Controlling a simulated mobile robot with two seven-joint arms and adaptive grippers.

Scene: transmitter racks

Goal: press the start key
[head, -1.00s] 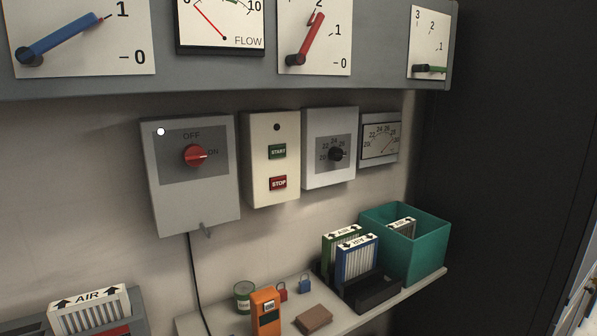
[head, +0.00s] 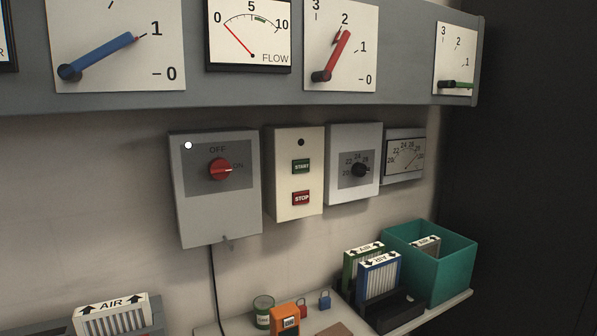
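The green START key (head: 302,166) is on a cream control box (head: 296,188) on the wall, in the middle of the head view. A red STOP key (head: 301,198) sits below it, and a dark round spot (head: 301,142) is above it. Nothing covers the START key. Neither of my grippers shows in the head view.
Right is a dial box (head: 354,190). Gauges line the panel above. The shelf below holds a teal bin (head: 447,273), filters and small items.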

